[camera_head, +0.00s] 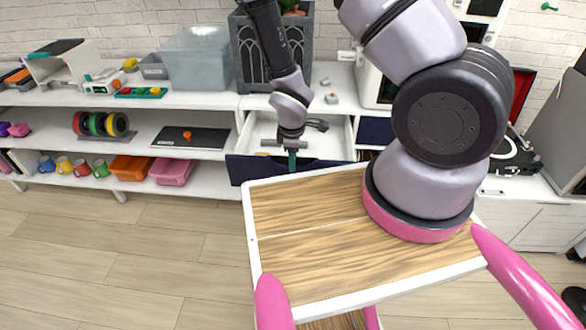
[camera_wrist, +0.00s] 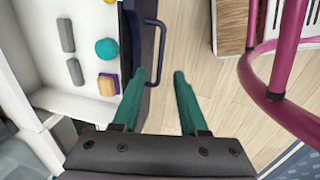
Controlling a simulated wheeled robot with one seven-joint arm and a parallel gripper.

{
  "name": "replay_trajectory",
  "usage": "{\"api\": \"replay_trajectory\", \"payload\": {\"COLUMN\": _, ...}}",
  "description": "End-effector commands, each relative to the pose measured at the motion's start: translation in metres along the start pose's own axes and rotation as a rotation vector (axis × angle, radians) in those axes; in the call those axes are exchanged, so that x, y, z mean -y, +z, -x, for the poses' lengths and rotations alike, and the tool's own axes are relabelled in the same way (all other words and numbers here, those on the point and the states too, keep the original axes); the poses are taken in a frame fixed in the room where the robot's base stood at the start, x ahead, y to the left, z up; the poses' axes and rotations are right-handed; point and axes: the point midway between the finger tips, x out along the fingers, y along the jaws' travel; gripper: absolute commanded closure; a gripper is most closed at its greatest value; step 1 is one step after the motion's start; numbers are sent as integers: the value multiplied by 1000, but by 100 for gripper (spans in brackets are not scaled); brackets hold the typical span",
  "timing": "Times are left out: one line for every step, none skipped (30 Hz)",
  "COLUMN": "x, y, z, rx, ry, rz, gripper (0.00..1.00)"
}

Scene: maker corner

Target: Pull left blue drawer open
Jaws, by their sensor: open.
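The left blue drawer (camera_head: 320,163) stands pulled out from the white cabinet, with its white inside showing behind the navy front. In the wrist view its front panel (camera_wrist: 140,35) runs down the picture, with a blue bar handle (camera_wrist: 161,50) on its outer side. My gripper (camera_head: 292,160) is at the drawer front. In the wrist view my gripper (camera_wrist: 160,74) has its two teal fingers apart. The lower end of the handle lies close beside the left finger; whether they touch I cannot tell. In the drawer are grey cylinders (camera_wrist: 75,72), a teal round thing (camera_wrist: 106,49) and a yellow-and-purple block (camera_wrist: 108,84).
A second navy drawer front (camera_head: 375,131) is closed at the right. Shelves (camera_head: 210,183) at the left hold mugs, bins and spools. My wood-topped base fills the front. In the wrist view a pink curved bar (camera_wrist: 250,75) is at the right. Open floor (camera_head: 120,250) lies front left.

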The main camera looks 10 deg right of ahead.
Motion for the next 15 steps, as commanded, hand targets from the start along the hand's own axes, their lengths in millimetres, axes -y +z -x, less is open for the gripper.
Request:
{"api": "replay_trajectory", "payload": {"x": 0, "y": -1, "z": 9, "rx": -3, "ry": 2, "rz": 0, "gripper": 57}}
{"api": "replay_trajectory", "payload": {"x": -1, "y": -1, "z": 12, "rx": -3, "ry": 2, "rz": 0, "gripper": 57}}
{"api": "replay_trajectory", "payload": {"x": -1, "y": -1, "z": 17, "rx": -2, "ry": 2, "rz": 0, "gripper": 57}}
{"api": "replay_trajectory", "payload": {"x": -1, "y": 0, "z": 20, "rx": -1, "ry": 1, "rz": 0, "gripper": 57}}
{"api": "replay_trajectory", "payload": {"x": 0, "y": 0, "z": 22, "rx": -1, "ry": 1, "rz": 0, "gripper": 57}}
{"api": "replay_trajectory", "payload": {"x": 0, "y": 0, "z": 25, "rx": -1, "ry": 1, "rz": 1, "gripper": 57}}
{"api": "replay_trajectory", "payload": {"x": 0, "y": 0, "z": 26, "rx": -1, "ry": 1, "rz": 1, "gripper": 57}}
{"api": "replay_trajectory", "payload": {"x": 0, "y": 0, "z": 27, "rx": -1, "ry": 0, "rz": 1, "gripper": 57}}
{"api": "replay_trajectory", "payload": {"x": 0, "y": 0, "z": 28, "rx": 0, "ry": 0, "rz": 1, "gripper": 57}}
{"api": "replay_trajectory", "payload": {"x": 0, "y": 0, "z": 29, "rx": 0, "ry": 0, "rz": 1, "gripper": 57}}
{"api": "replay_trajectory", "payload": {"x": 0, "y": 0, "z": 29, "rx": 1, "ry": 0, "rz": 1, "gripper": 57}}
{"api": "replay_trajectory", "payload": {"x": 0, "y": 0, "z": 29, "rx": 1, "ry": 0, "rz": 1, "gripper": 57}}
{"api": "replay_trajectory", "payload": {"x": 0, "y": 0, "z": 29, "rx": 1, "ry": -1, "rz": 1, "gripper": 57}}
{"api": "replay_trajectory", "payload": {"x": 0, "y": 0, "z": 29, "rx": 1, "ry": -1, "rz": 1, "gripper": 57}}
{"api": "replay_trajectory", "payload": {"x": 0, "y": 0, "z": 29, "rx": 1, "ry": -1, "rz": 1, "gripper": 57}}
